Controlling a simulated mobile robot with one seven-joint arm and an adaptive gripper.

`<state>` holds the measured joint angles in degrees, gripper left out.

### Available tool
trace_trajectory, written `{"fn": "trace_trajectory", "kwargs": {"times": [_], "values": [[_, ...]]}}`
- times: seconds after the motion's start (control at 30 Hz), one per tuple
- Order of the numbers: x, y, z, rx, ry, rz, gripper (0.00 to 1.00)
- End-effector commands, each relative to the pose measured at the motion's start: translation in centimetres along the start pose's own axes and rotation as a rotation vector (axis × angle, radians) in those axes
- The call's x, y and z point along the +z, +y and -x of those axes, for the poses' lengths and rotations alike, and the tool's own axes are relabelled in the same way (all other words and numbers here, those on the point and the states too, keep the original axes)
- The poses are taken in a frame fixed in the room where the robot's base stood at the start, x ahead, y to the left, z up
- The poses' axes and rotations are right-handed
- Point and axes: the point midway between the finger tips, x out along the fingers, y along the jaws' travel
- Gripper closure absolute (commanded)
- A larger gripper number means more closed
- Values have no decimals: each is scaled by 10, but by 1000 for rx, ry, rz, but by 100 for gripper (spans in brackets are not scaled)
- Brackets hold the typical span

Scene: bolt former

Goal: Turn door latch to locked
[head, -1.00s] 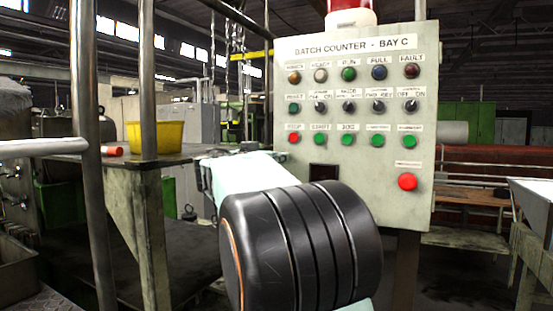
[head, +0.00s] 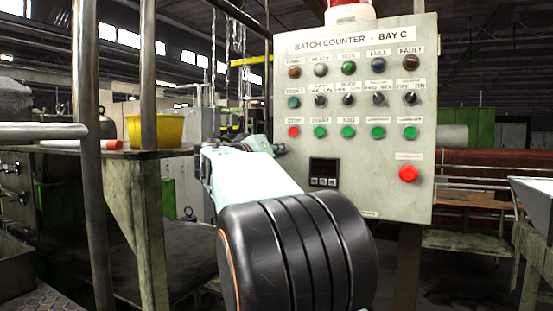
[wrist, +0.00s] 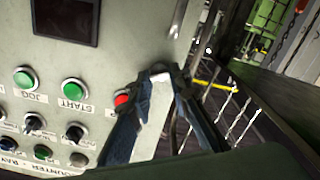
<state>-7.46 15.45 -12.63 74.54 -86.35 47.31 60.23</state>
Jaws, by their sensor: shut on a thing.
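The pale control cabinet (head: 292,218), labelled "BATCH COUNTER - BAY C", stands ahead; its face also fills the left of the wrist view (wrist: 130,40). My gripper (head: 281,149) is at the cabinet's left edge, just below the red stop button (head: 293,131). In the wrist view, my two dark fingers (wrist: 161,74) close at this edge beside the stop button (wrist: 122,99). A small pale piece, apparently the door latch (wrist: 160,76), shows between the fingertips. The fingers hide most of it, so its turn angle cannot be told.
Switches and green buttons (head: 348,132) cover the cabinet face, with a small display (head: 323,173) below. A red button (head: 408,174) is at lower right. At left are a workbench with a yellow bin (head: 158,131) and upright metal posts (head: 88,150).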

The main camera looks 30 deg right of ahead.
Motion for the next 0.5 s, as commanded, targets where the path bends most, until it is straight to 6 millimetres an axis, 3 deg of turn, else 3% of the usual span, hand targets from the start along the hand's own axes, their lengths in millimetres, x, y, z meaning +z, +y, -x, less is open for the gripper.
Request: {"fn": "trace_trajectory", "kwargs": {"times": [0.5], "values": [[0,-1,0,0,-1,490,100]]}}
